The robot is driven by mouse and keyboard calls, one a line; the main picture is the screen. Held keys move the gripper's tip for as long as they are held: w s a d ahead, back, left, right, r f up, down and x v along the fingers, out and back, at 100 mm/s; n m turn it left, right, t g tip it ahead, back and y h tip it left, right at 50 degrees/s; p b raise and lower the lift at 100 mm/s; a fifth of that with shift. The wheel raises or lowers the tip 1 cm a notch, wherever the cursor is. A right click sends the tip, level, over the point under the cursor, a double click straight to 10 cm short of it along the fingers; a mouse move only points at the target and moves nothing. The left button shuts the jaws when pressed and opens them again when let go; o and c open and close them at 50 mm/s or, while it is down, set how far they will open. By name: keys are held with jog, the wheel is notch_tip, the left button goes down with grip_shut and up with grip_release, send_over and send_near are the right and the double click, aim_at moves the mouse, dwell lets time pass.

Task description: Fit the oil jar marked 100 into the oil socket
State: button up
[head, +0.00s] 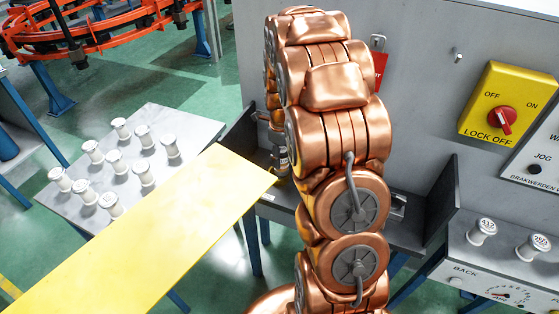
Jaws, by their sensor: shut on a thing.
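My copper arm fills the middle of the head view and covers most of the grey bench behind it. Only a small part of my gripper (281,160) shows at the arm's left edge, pointing down over the grey bench. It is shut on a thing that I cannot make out. No jar with a readable 100 shows. Two white spool-shaped pieces with dark marks on top, one (487,230) and another (536,245), stand on the right-hand panel. I cannot make out the oil socket.
Several white spools stand on a grey table (190,128) at left. A yellow board (140,240) slants across the lower left. A yellow lock-off switch plate (507,103) is on the back wall. The grey bench has an upright end plate (441,203). Orange rails hang at upper left.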

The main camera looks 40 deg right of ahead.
jog(key=shift+w+a, duration=0.25)
jog(key=shift+w, duration=0.15)
notch_tip(320, 180, down, 3)
jog(key=shift+r+p, duration=0.1)
jog(key=shift+p, duration=0.95)
jog(key=shift+f, duration=0.45)
jog(key=shift+f, duration=0.2)
jog(key=o, duration=1.2)
jog(key=shift+r, duration=0.15)
notch_tip(320, 180, up, 10)
jog(key=b, duration=0.3)
jog(key=shift+d+r, duration=0.1)
jog(key=shift+r, duration=0.95)
